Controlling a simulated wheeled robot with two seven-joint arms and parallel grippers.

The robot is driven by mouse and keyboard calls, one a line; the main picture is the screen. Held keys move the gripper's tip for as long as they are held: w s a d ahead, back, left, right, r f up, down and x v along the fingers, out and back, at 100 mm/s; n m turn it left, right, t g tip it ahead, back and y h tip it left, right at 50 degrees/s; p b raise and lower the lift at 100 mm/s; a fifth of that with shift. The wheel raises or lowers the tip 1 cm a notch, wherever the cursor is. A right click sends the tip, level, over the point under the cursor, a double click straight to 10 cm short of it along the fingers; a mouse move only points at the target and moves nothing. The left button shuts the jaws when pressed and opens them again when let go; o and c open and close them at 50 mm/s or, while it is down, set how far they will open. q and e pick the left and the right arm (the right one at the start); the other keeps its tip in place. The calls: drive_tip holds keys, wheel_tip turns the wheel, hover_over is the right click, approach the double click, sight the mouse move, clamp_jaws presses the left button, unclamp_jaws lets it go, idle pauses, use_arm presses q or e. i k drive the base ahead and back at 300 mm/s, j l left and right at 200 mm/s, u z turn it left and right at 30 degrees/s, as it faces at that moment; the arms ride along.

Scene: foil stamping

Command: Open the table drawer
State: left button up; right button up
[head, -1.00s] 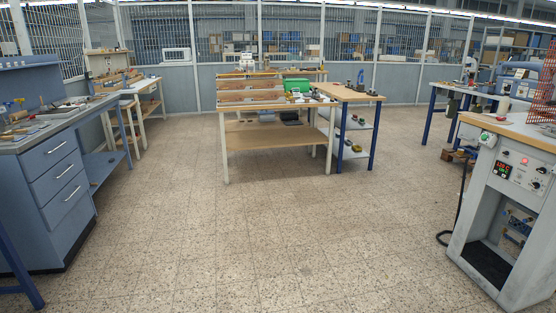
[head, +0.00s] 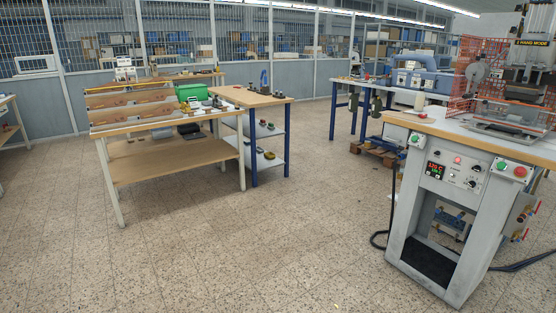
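The wooden central table (head: 165,170) stands at the left middle, with an open lower shelf and no drawer front that I can see. A smaller table with blue legs (head: 262,98) adjoins its right side and has open shelves. Neither of my grippers is in view.
A grey stamping machine (head: 425,215) with a control panel stands close on the right, with a black cable on the floor beside it. A blue-legged bench (head: 345,80) stands behind it. The tiled floor (head: 290,235) in front is clear.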

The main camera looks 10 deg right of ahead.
sight(398, 134)
drive_tip(key=i+l+z, duration=0.2)
drive_tip(key=i+z, duration=1)
